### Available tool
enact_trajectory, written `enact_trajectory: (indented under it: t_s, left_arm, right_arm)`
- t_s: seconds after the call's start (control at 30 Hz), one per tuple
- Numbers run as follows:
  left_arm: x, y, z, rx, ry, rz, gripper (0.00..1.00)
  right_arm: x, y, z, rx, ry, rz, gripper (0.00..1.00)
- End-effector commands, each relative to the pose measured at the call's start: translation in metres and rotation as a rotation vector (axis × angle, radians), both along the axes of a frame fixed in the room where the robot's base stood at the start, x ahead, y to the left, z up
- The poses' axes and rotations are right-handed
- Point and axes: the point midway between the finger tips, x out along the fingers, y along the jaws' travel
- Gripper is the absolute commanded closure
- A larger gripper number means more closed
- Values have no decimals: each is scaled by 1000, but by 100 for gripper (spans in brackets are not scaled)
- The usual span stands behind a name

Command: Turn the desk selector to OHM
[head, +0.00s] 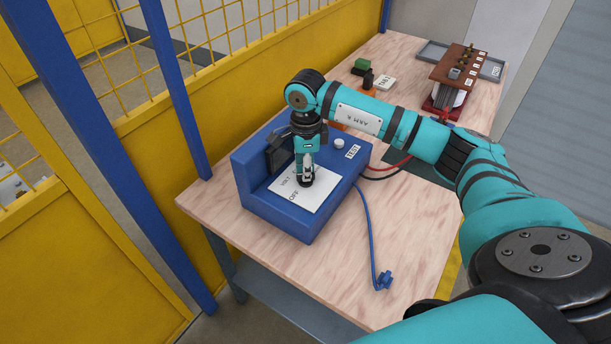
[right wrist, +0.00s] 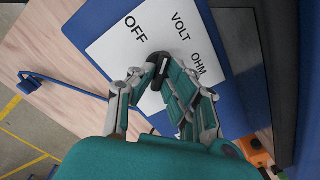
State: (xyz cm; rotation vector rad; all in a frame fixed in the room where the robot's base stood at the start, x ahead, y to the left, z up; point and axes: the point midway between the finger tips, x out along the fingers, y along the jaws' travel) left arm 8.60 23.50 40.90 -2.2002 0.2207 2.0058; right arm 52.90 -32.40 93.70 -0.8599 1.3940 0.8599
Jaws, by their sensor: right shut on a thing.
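The desk selector is a dark knob (right wrist: 158,66) on a white dial plate (right wrist: 112,48) marked OFF, VOLT and OHM. The plate (head: 318,192) lies on top of a blue desk unit (head: 275,217). My right gripper (head: 306,172) reaches down from above onto the plate. In the right wrist view its fingers (right wrist: 152,80) are closed around the knob from both sides. The fingers hide part of the knob, so I cannot tell exactly which mark it points to. OHM is to the right of the fingers, OFF to the upper left. My left gripper is not in view.
The unit stands on a wooden bench (head: 405,215) beside a yellow mesh fence (head: 235,75). A blue lead (head: 367,220) trails over the bench to the front. Small blocks (head: 375,82) and a brown rack (head: 458,65) stand farther back. The bench's front right is mostly clear.

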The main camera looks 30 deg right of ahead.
Motion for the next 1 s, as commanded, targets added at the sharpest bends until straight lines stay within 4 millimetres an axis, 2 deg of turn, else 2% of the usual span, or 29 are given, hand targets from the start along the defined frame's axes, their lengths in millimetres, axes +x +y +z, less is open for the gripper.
enact_trajectory:
  t_s: [0.4, 0.77, 1.0]
  left_arm:
    - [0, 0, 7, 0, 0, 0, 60]
    - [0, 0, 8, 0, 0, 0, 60]
    - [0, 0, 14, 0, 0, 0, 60]
  right_arm:
    - [0, 1, 0, 1, 2, -404, 100]
    - [0, 1, 0, 1, 2, -454, 100]
    - [0, 1, 1, 1, 2, -757, 100]
